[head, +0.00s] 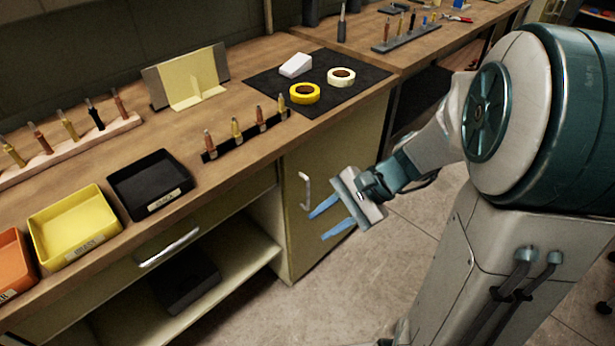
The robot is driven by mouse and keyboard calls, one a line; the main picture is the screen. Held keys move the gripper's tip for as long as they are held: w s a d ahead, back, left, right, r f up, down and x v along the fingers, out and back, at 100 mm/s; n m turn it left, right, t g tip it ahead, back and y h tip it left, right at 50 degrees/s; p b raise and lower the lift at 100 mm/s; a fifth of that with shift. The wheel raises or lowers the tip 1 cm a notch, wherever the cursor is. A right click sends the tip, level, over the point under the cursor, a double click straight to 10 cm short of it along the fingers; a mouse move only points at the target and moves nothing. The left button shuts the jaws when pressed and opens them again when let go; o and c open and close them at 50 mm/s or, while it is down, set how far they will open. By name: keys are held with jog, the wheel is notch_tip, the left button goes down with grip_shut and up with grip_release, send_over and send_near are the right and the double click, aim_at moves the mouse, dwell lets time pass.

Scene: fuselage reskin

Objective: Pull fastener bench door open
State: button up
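The fastener bench (235,155) has a wooden top and runs from the lower left to the upper right in the head view. Its cream door (335,160) is on the right part of the front and looks shut. A white vertical handle (305,191) sits near the door's left edge. My gripper (316,224) is in front of the door, just right of and below the handle. Its two blue fingers point left and are spread apart, with nothing seen between them. Whether a fingertip touches the handle cannot be told.
A drawer with a white handle (169,248) and an open shelf (215,290) holding a dark bin are left of the door. Bins, tool racks and tape rolls on a black mat (355,97) stand on the bench top. Bare floor (400,260) lies in front of the door.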

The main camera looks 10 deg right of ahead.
jog(key=w+d+f+m+t+y+b, duration=0.2)
jog(key=w+d+f+m+t+b, duration=0.35)
jog(key=w+f+m+b, duration=0.35)
jog(key=w+d+f+m+t+y+b, duration=0.3)
jog(key=w+d+f+m+t+b, duration=0.25)
jog(key=f, duration=0.55)
jog(key=w+a+m+t+b, duration=0.1)
jog(key=w+a, duration=0.9)
jog(key=shift+w+a+h, duration=0.3)
jog(key=shift+w+a, duration=0.05)
jog(key=shift+a, duration=0.05)
jog(key=shift+r, duration=0.1)
grip_shut()
